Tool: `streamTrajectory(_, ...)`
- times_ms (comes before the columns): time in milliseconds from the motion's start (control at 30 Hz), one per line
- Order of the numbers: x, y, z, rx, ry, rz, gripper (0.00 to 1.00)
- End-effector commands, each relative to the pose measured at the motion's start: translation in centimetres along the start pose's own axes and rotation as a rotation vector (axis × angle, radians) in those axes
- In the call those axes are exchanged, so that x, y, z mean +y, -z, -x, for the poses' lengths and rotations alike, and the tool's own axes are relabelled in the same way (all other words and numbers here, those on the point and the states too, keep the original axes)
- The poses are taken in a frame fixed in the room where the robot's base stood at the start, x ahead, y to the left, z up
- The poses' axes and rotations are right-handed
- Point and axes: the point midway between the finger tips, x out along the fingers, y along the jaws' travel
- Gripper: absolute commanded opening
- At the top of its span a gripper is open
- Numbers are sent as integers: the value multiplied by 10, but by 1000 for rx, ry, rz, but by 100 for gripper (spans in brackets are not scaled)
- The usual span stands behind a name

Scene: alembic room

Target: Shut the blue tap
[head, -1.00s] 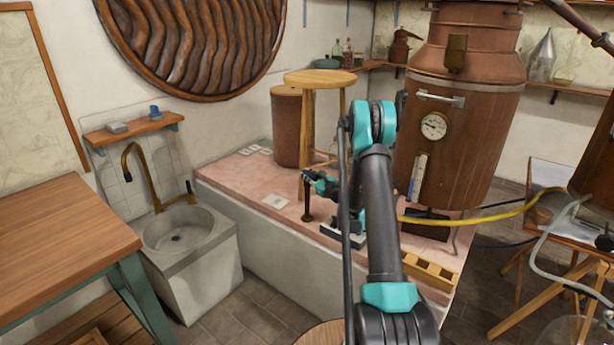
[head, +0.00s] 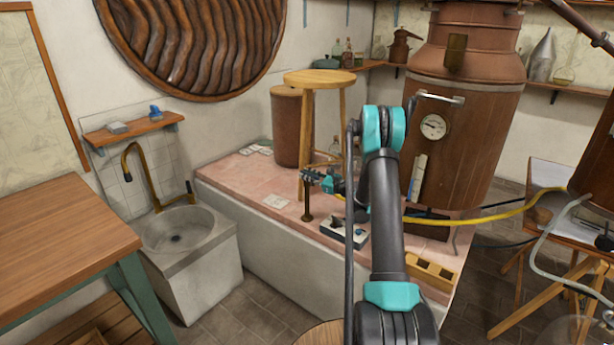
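I cannot pick out a clearly blue tap. A small box with a dark top and pale blue-white sides (head: 345,233) sits on the pink tiled platform; its fittings are too small to read. A brass sink tap (head: 150,178) stands over the stone basin at the left, and it is not blue. My gripper (head: 309,176) reaches left above the platform, in front of the stool's legs and apart from the box. It is small and dark, so its opening cannot be judged. A dark upright post (head: 307,203) stands just below it.
A yellow hose (head: 480,218) runs right. A yellow slotted block (head: 432,272) lies at the platform's front. A small blue object (head: 155,113) is on the sink shelf.

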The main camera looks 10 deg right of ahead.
Motion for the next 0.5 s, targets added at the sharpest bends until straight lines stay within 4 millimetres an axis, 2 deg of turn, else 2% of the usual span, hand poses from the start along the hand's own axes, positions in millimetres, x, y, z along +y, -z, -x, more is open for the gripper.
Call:
streamTrajectory(33, 0, 0, 0, 0, 0, 0, 30)
streamTrajectory(100, 0, 0, 0, 0, 1, 0, 37)
streamTrajectory(367, 0, 0, 0, 0, 1, -1, 37)
streamTrajectory(500, -1, 0, 8, 0, 3, -1, 37)
